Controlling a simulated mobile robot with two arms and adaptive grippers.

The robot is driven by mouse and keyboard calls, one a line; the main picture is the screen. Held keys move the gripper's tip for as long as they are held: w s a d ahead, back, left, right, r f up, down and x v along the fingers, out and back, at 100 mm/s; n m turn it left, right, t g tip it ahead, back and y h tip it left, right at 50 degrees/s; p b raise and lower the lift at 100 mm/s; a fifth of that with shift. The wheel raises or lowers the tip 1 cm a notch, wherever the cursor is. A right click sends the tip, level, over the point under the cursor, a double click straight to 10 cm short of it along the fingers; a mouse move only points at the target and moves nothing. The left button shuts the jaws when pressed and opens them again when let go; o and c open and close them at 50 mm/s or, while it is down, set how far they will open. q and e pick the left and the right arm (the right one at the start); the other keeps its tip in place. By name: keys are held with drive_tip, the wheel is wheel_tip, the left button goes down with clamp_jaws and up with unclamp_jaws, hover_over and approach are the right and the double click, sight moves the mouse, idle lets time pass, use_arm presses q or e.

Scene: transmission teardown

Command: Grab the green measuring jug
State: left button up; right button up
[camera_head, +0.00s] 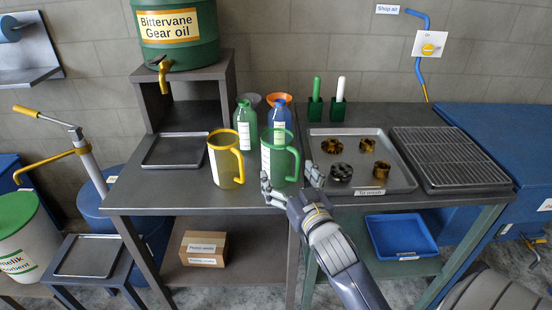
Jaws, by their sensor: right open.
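The green measuring jug (281,167) stands upright near the front edge of the bench. It is see-through with a green rim, a white scale strip on its left side and a green handle on its right. My right gripper (291,184) comes in from the lower right and is open. Its fingers are spread in front of the jug's lower part, one to the left and one to the right. I cannot tell whether they touch it. The jug's base is partly hidden by the gripper. My left gripper is not in view.
A yellow measuring jug (224,163) stands close on the left. Green (246,125) and blue (279,117) bottles stand behind. A tray of gears (401,178) lies to the right, beside a wire rack (450,158). The bench's left front (160,190) is clear.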

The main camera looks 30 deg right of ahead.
sight(281, 162)
drive_tip(key=shift+w+d+r, duration=0.15)
drive_tip(key=shift+w+r, duration=0.1)
drive_tip(key=shift+w, duration=0.3)
drive_tip(key=shift+w+d, duration=0.1)
drive_tip(key=shift+w, duration=0.25)
drive_tip(key=shift+x, duration=1.05)
drive_tip(key=shift+w+d+f+p, duration=0.1)
drive_tip(key=shift+w+d+p, duration=0.05)
drive_tip(key=shift+w+p, duration=0.25)
drive_tip(key=x, duration=0.3)
drive_tip(key=shift+d, duration=0.2)
drive_tip(key=shift+w+d+f+p, duration=0.1)
drive_tip(key=shift+w+p, duration=0.15)
drive_tip(key=shift+p, duration=0.05)
drive_tip(key=shift+w, duration=0.1)
drive_tip(key=c, duration=1.2)
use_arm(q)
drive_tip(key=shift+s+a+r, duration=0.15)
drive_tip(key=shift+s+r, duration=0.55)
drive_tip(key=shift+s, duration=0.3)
use_arm(e)
drive_tip(key=shift+o, duration=0.2)
